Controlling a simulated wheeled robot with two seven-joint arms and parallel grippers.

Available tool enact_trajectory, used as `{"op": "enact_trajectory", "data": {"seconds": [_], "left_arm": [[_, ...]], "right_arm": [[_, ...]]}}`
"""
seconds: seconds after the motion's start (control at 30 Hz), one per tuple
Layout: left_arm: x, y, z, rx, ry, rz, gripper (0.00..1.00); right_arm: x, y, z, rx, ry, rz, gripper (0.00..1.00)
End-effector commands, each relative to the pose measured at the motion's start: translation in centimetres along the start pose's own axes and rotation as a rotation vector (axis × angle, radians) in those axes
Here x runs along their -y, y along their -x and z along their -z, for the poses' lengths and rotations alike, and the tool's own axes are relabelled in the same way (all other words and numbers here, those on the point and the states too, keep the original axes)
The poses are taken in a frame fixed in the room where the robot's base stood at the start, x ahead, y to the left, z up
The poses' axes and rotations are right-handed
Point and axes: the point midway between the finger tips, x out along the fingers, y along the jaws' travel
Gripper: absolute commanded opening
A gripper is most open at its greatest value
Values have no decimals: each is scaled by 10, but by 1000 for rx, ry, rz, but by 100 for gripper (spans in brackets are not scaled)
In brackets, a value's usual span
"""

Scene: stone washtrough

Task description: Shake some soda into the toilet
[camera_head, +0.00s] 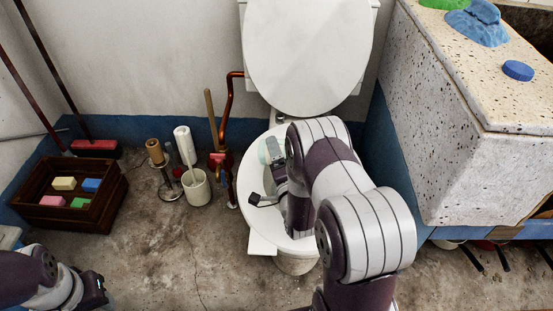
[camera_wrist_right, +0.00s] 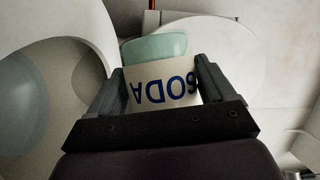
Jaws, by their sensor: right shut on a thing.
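The white toilet (camera_head: 256,215) stands against the back wall with its lid (camera_head: 308,50) raised. My right arm reaches over the bowl and hides much of it. My right gripper (camera_head: 274,165) is shut on the soda container (camera_head: 268,150), which shows pale green above the bowl's left rear part. In the right wrist view the container (camera_wrist_right: 165,80) sits between both fingers; its blue SODA lettering reads upside down in that picture. No falling powder is visible. My left gripper (camera_head: 97,291) is at the bottom left, far from the toilet; its fingers are unclear.
A copper pipe with a red valve (camera_head: 221,160) runs left of the toilet. A brush in a white holder (camera_head: 196,188) and a paper roll stand (camera_head: 160,165) are farther left. A wooden crate (camera_head: 60,217) holds coloured sponges. A speckled stone trough (camera_head: 480,140) is on the right.

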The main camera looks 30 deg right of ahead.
Motion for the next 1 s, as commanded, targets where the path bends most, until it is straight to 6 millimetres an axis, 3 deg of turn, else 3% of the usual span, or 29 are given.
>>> {"op": "enact_trajectory", "data": {"seconds": [0.33,0.53,1.0], "left_arm": [[0,0,0,0,0,0,39],[0,-34,-4,1,0,0,39],[0,-28,-3,0,0,0,39]], "right_arm": [[0,0,0,-1,0,2,40],[-12,1,-2,-22,-118,61,40],[-5,1,0,-24,-133,67,40]]}}
